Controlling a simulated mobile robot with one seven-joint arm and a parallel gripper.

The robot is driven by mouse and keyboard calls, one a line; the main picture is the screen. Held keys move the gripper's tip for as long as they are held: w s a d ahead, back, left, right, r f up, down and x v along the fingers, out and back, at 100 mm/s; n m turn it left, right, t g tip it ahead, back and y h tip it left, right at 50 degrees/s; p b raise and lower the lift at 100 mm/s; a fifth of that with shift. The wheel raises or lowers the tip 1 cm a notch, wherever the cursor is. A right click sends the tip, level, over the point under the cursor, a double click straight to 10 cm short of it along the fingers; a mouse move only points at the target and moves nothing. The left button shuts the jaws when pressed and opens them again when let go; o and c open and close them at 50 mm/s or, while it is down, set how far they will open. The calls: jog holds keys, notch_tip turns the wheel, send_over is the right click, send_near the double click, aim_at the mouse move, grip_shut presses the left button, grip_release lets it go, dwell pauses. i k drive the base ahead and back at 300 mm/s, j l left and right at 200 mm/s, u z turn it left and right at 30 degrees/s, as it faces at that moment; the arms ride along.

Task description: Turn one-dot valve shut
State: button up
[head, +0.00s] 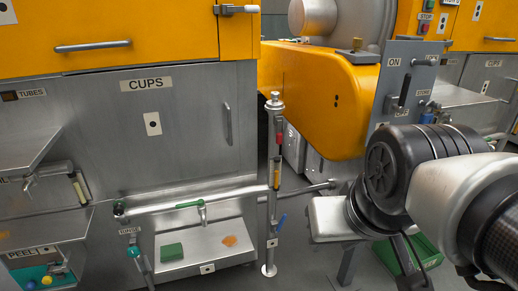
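A steel standpipe (271,190) stands in the middle of the head view, with a red handle (279,138), a yellow handle (277,174) and a blue handle (282,220) along it. A small white plate with a dark mark (271,243) sits low on the pipe. A green handle (189,205) lies along the horizontal pipe (215,198) to its left. The plate marks are too small to tell surely which valve is the one-dot valve. My arm (400,180) reaches in from the right.
A steel sink ledge (185,240) holds a green sponge (172,252) and an orange scrap (230,240). The CUPS cabinet (180,150) stands behind. An orange machine housing (320,90) overhangs right of the standpipe.

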aim_at(277, 231)
jog(key=j+z, duration=0.45)
jog(key=j, duration=0.45)
jog(key=l+u, duration=0.5)
jog(key=l, duration=0.45)
jog(key=k+l+u, duration=0.1)
jog(key=l+u, duration=0.35)
jog(key=l, duration=0.5)
jog(key=i+l, duration=0.1)
jog(key=l, duration=0.3)
jog(key=i+l, duration=0.1)
jog(key=l, duration=0.35)
jog(key=u, duration=0.05)
